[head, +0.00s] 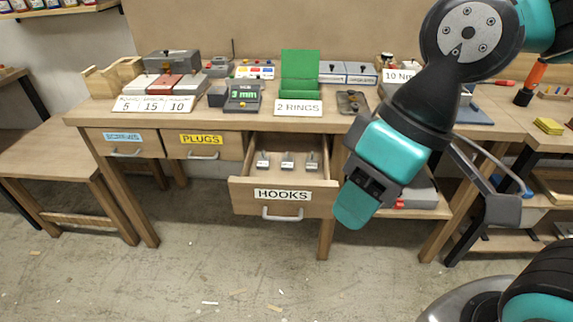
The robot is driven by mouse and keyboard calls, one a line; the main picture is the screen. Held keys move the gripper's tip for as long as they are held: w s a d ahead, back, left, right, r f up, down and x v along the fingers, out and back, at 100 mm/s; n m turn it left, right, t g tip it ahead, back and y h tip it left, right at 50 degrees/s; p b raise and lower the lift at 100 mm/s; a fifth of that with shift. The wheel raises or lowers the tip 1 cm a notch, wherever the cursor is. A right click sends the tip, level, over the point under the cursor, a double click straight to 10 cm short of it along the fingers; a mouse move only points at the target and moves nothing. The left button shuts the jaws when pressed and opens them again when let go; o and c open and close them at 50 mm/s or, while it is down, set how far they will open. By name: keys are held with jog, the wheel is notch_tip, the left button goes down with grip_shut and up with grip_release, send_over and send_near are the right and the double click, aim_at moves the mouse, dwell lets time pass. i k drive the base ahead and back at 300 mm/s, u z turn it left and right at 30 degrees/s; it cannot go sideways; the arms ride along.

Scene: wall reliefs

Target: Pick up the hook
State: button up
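The drawer labelled HOOKS (240,196) is pulled open under the middle of the workbench. Three small grey-and-white pieces stand in a row inside it, apart from each other: a left hook (263,160), a middle hook (288,161) and a right hook (312,162). Their exact shape is too small to make out. The end of my arm, with my gripper (369,187), hangs just right of the drawer in the picture. It is apart from the hooks. I cannot make out the fingers or anything held in them.
Closed drawers labelled SCREWS (124,143) and PLUGS (203,145) are left of the open one. The workbench top (220,119) carries boxes, a green stand (300,88) and a 3 mm display (242,94). The floor (210,270) before the drawer is mostly clear.

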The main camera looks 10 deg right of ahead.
aim_at(312, 162)
jog(key=u, duration=1.2)
jog(key=i, duration=0.8)
jog(key=z, duration=0.75)
